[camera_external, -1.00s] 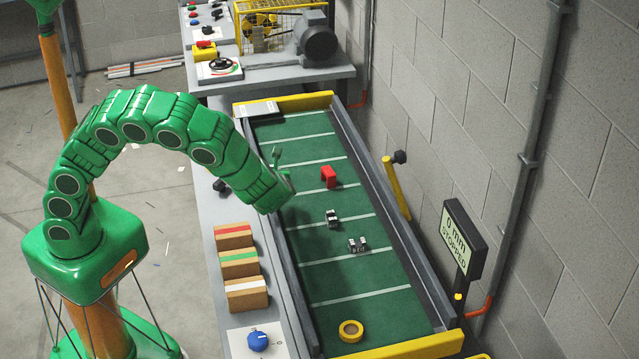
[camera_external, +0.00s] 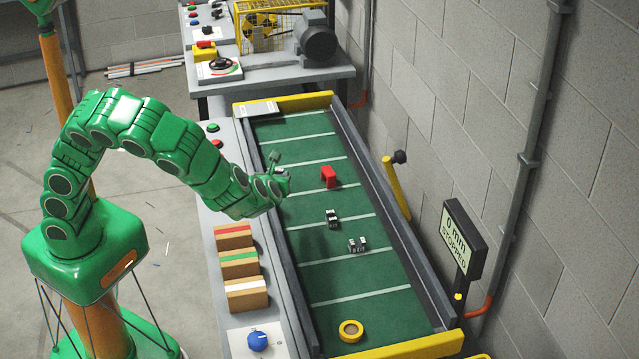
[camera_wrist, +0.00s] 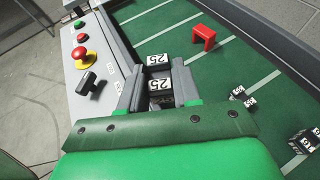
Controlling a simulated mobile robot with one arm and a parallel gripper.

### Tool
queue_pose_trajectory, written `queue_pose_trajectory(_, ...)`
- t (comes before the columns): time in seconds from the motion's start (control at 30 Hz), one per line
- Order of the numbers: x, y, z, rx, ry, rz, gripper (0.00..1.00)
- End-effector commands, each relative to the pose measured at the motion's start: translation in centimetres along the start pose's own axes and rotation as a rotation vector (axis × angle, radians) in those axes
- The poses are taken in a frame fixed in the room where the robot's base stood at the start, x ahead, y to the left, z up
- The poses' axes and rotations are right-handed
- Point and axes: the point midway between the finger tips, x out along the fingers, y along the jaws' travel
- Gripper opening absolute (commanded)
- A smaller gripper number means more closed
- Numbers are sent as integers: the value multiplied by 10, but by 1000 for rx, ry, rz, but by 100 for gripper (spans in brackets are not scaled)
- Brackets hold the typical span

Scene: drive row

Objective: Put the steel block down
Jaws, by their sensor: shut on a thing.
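My gripper (camera_wrist: 158,72) is shut on a dark steel block (camera_wrist: 159,84) with white "25" labels, seen between the two grey fingers in the wrist view. In the external view my gripper (camera_external: 279,174) is over the left side of the green belt (camera_external: 345,275), towards its far half. The held block is hard to make out there, and its height above the belt cannot be told. Two other small dark blocks with white labels lie on the belt, a farther one (camera_external: 332,218) and a nearer one (camera_external: 358,245). Both also show at right in the wrist view.
A red bridge-shaped piece (camera_external: 328,176) stands on the belt, with a yellow ring (camera_external: 350,331) at the near end. Grey rails edge the belt. Striped wooden blocks (camera_external: 239,262) and a console with a red button (camera_wrist: 81,55) lie left. The display (camera_external: 461,239) reads "0 mm STOPPED".

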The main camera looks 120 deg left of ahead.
Motion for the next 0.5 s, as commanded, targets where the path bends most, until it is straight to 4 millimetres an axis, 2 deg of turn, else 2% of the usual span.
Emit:
queue_pose_trajectory(0.1, -31, -39, -6, 65, -4, -160, 0)
queue_pose_trajectory(0.3, -88, -91, -30, 173, -5, -415, 0)
queue_pose_trajectory(0.5, -130, -114, -55, 244, -2, -581, 0)
